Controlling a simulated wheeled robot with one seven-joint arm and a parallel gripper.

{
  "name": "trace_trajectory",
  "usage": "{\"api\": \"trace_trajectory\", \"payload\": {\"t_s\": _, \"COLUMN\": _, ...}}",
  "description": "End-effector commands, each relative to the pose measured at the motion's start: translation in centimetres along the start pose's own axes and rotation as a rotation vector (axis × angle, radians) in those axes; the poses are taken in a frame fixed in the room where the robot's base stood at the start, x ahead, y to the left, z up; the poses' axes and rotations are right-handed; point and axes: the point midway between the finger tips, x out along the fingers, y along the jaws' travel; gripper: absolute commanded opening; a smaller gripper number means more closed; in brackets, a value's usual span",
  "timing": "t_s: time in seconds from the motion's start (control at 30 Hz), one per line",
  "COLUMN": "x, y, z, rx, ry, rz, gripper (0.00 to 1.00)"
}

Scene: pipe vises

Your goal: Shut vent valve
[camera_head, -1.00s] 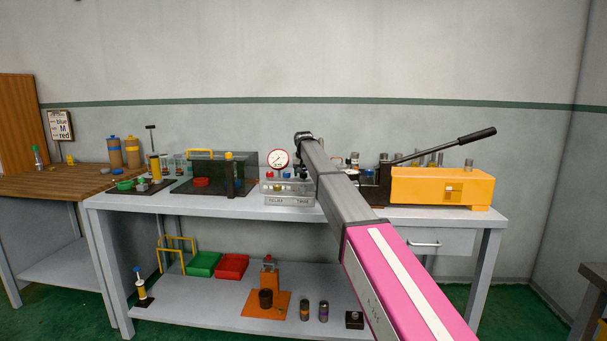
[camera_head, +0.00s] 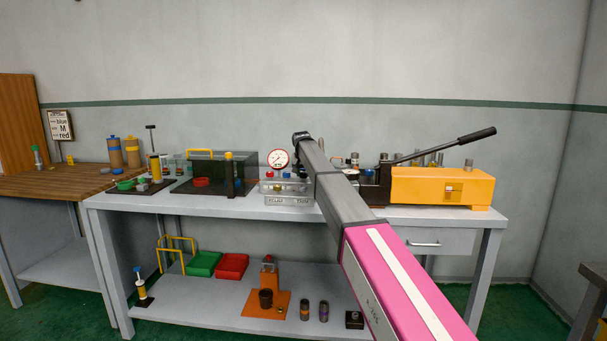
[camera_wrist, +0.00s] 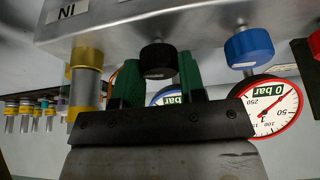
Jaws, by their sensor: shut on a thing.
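In the wrist view a black round knob (camera_wrist: 158,59) hangs from the silver valve block (camera_wrist: 190,22), with the view upside down. My gripper (camera_wrist: 158,76) has its green fingers on either side of this knob and is shut on it. The writing on the knob is too small to read. A blue knob (camera_wrist: 249,47) sits to its right, apart from the fingers. In the head view my arm hides the gripper and the black knob; the silver block (camera_head: 289,201) shows just left of the arm.
A gauge (camera_wrist: 275,108) reading "0 bar" is beside the gripper; a second is mostly hidden. A brass-ringed fitting (camera_wrist: 87,70) stands close left of the fingers, and a red part is at the right edge. An orange pump (camera_head: 440,187) with a long lever stands right on the bench.

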Motion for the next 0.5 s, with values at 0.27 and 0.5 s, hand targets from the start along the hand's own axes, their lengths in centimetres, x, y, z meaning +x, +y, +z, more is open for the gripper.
{"api": "trace_trajectory", "payload": {"t_s": 0.27, "x": 0.00, "y": -0.23, "z": -0.06, "rx": 0.219, "ry": -0.001, "rz": 0.092, "gripper": 0.14}}
{"api": "trace_trajectory", "payload": {"t_s": 0.5, "x": 0.03, "y": -0.24, "z": -0.14, "rx": 0.431, "ry": -0.001, "rz": 0.180, "gripper": 0.14}}
